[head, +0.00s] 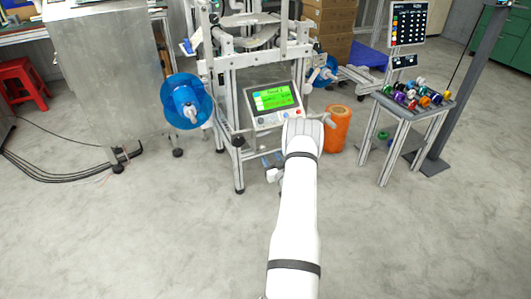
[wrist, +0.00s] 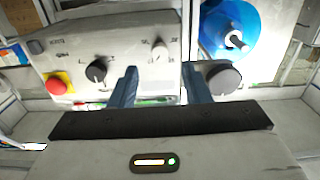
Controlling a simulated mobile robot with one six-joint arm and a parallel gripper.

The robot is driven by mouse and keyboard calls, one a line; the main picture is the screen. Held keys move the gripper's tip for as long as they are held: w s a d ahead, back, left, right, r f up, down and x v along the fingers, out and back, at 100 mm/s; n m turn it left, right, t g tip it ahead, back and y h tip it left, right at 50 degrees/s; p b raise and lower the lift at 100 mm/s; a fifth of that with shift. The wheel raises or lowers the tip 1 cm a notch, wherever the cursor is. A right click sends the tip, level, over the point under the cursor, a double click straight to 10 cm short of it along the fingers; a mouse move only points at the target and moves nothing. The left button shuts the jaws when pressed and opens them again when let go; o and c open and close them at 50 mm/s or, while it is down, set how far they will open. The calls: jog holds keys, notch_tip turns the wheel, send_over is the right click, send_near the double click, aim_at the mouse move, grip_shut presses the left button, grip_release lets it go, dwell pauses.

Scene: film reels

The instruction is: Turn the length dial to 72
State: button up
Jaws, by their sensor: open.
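A grey control panel (wrist: 120,50) fills the upper left of the wrist view. It carries a black pointer knob (wrist: 97,71), a small pale knob (wrist: 160,49) and a red push button (wrist: 57,83). The printing around the knobs is too small to read, so I cannot tell which is the length dial or its setting. My gripper (wrist: 162,86) is open, with its two blue fingers apart and nothing between them. Its left finger is right of the black knob, and the pale knob appears between and beyond the fingertips. In the head view, my arm hides part of the machine's front.
A console with a green screen (head: 272,100) sits on the machine frame. A blue reel (head: 186,101) is at its left, an orange roll (head: 337,128) at its right. A small table (head: 408,117) holds several coloured spools. Cables lie on the floor at left; the foreground floor is clear.

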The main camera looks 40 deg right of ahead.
aim_at(264, 149)
jog(key=b+x, duration=0.1)
jog(key=x, duration=0.4)
jog(key=shift+w, duration=0.4)
jog(key=shift+c, duration=0.4)
